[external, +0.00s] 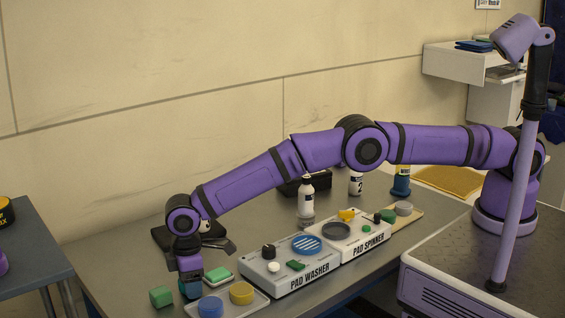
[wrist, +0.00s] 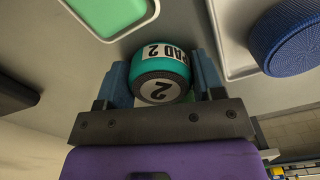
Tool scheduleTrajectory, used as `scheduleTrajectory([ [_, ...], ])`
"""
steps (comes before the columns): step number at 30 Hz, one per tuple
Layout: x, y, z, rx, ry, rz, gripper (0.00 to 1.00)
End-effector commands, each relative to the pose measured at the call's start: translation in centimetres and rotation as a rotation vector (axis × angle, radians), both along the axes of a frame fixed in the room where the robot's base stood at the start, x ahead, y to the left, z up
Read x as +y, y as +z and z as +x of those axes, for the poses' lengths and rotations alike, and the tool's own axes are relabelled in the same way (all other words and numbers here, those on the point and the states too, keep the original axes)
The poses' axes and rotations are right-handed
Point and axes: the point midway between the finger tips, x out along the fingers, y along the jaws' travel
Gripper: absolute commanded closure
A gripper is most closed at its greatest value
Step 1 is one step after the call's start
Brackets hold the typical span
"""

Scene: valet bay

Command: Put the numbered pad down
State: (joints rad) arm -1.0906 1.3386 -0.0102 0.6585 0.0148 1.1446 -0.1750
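The numbered pad (wrist: 161,70) is a round teal piece with a dark end, a white "PAD 2" label and a "2" on its end. In the wrist view it sits between the two blue fingers of my gripper (wrist: 162,80), which press on both its sides. In the external view my gripper (external: 190,287) points down low over the near left of the grey table (external: 130,262), left of the pale tray. The pad is mostly hidden there. I cannot tell whether it touches the table.
A tray (external: 262,300) with a blue pad (external: 210,307) and a yellow pad (external: 241,293) lies close to the right. A green block (external: 161,296) is to the left, and a green pad in a small dish (external: 218,276) is behind. The pad washer (external: 290,265) and pad spinner (external: 352,237) stand further right.

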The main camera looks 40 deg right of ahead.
Motion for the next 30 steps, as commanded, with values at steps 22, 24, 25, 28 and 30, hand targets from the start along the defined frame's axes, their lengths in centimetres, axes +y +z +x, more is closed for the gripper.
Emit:
scheduleTrajectory([
  [22, 0.0, 6.6, 0.1, -0.002, 0.000, 0.002, 0.31],
  [24, 0.0, 8.0, 0.1, -0.002, 0.000, 0.003, 0.31],
  [25, 0.0, 8.5, 0.1, -0.002, 0.000, 0.003, 0.31],
  [28, 0.0, 10.1, 0.1, -0.002, 0.000, 0.002, 0.31],
  [30, 0.0, 11.0, 0.1, -0.001, 0.000, 0.002, 0.31],
])
